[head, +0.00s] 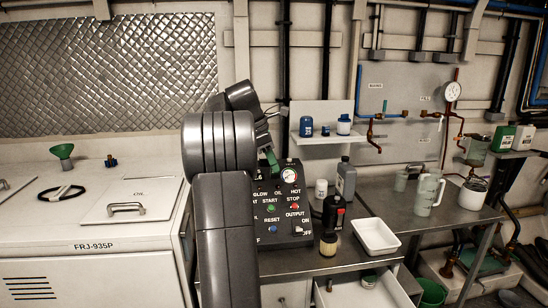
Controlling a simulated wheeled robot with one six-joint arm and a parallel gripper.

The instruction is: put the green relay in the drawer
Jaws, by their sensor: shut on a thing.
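My gripper (264,139) is partly hidden behind my own arm, in front of the control box. It is shut on a small green block, which I take to be the green relay (272,159). The relay is held above the table, near the gauge on the box; its lower part is hard to make out. The drawer (328,296) under the table is pulled open, at the bottom of the view, to the right of and below my gripper.
The control box (292,212) stands on the metal table (385,195).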

